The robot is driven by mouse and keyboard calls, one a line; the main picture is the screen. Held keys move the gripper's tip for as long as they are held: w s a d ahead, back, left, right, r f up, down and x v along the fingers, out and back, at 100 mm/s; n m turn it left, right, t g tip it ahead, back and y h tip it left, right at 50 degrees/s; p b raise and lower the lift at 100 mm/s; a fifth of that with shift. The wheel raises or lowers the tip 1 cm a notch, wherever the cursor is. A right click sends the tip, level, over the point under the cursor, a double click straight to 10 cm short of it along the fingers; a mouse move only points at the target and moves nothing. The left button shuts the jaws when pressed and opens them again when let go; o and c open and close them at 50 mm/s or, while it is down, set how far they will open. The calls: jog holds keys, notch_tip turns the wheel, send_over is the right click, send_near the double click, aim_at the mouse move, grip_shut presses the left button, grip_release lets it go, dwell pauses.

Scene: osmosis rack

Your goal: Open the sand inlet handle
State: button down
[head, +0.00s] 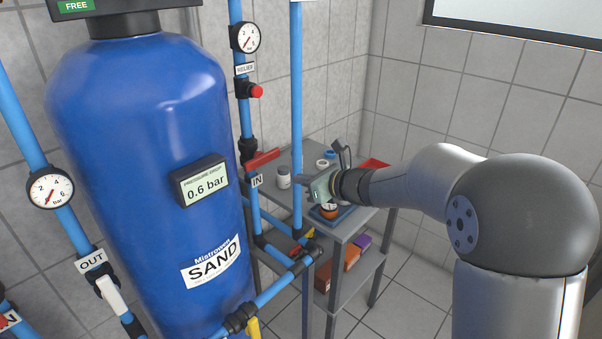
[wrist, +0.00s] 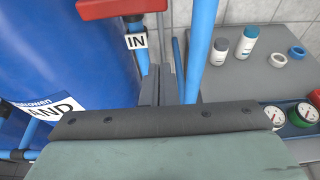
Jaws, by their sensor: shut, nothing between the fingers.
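The sand inlet handle (head: 262,160) is a red lever on the blue pipe beside the SAND tank, just above the IN label (head: 257,181). It lies across its pipe, sloping slightly up to the right. In the wrist view the red handle (wrist: 112,8) is cut off by the top edge, above the IN label (wrist: 137,41). My gripper (head: 300,181) is shut and empty, to the right of the handle and slightly lower, apart from it. In the wrist view my gripper's fingers (wrist: 158,84) point up below the label, close to the blue pipes.
The blue SAND tank (head: 150,120) stands at left. A vertical blue pipe (head: 296,90) rises near my gripper, and it also shows in the wrist view (wrist: 200,45). A grey table (head: 350,226) behind bears jars and gauges. A red-knobbed relief valve (head: 256,91) sits above the handle.

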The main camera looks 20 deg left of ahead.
aim_at(263, 159)
jog(key=w+a+r+p, duration=0.1)
jog(key=w+a+p, duration=0.2)
jog(key=a, duration=0.3)
jog(key=shift+w+a+r+p, duration=0.2)
jog(key=shift+a+r+p, duration=0.05)
jog(key=shift+a+p, duration=0.1)
jog(key=shift+d+b, duration=0.1)
jog(key=shift+b, duration=0.55)
